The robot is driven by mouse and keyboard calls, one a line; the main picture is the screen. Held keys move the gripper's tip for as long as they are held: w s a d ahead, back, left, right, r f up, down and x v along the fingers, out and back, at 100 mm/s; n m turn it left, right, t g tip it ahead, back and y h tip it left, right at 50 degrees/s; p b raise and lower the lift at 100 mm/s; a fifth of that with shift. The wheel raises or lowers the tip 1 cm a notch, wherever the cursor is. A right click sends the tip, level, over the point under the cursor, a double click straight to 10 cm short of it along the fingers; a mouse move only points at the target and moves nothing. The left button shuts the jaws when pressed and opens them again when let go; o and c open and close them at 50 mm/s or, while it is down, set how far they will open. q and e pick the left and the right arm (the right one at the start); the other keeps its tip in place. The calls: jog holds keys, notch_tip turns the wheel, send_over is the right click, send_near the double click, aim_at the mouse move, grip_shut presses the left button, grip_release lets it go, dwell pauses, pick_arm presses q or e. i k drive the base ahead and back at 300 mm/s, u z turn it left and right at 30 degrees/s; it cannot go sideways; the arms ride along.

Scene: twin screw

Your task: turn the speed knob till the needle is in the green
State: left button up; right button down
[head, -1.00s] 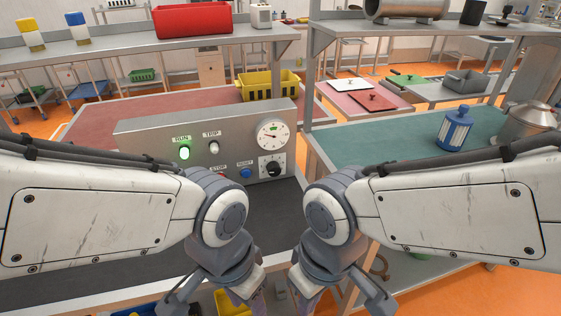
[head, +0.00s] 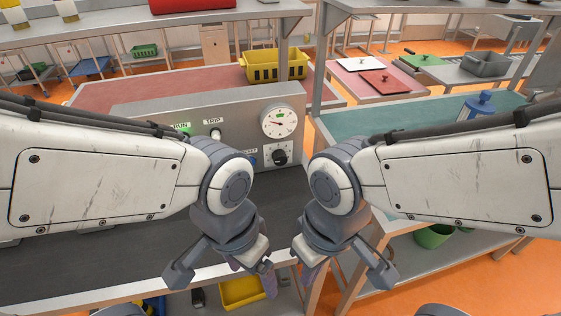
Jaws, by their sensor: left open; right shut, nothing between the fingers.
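The control panel (head: 170,109) stands on the bench ahead. Its round white gauge (head: 279,122) has a small green band near the top of the dial. The needle looks to point left, off the green, though it is small. The black speed knob (head: 279,157) sits just below the gauge, in plain view between my arms. My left gripper (head: 254,276) hangs low in front of the panel, open, with its purple fingers apart. My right gripper (head: 311,272) hangs beside it, shut and empty. Both are well apart from the knob. My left arm hides the panel's lower left.
The dark bench top (head: 110,262) is clear. A yellow crate (head: 275,65) stands behind the panel.

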aim_at(279, 157)
jog(key=k, duration=1.3)
jog(key=u, duration=0.3)
jog(key=i, duration=0.95)
jog(key=u, duration=0.15)
